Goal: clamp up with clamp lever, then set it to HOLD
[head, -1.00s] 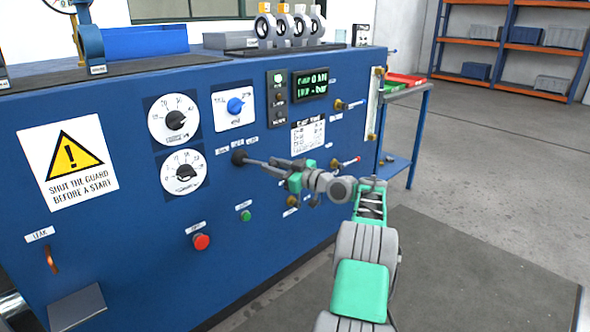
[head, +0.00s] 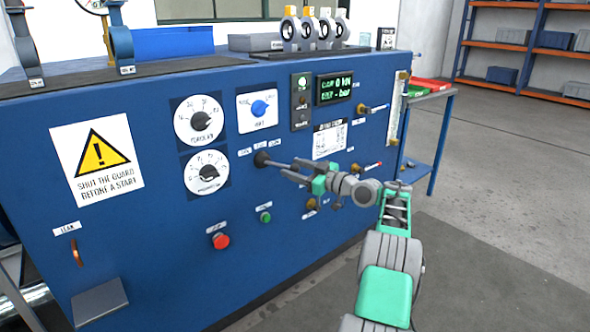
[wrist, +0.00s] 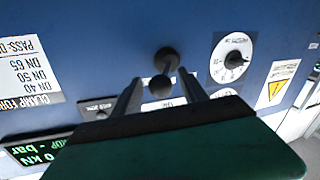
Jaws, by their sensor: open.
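The clamp lever (head: 262,159) is a dark round boss with a short black stem on the blue panel, under three small white labels. In the wrist view its black ball knob (wrist: 160,86) points towards the camera. My gripper (head: 283,170) is at the lever, its jaws apart. In the wrist view the two grey fingers stand either side of the ball knob, with a gap showing. I cannot read the position labels. The green display (head: 335,88) shows a clamp force of 0 kN and a dash for bar.
Two white dials (head: 200,120) and a blue knob (head: 259,109) sit left of and above the lever. A red button (head: 220,241) and a green button (head: 265,217) sit below. A brass-based lever (head: 366,169) is to the right. The floor in front is clear.

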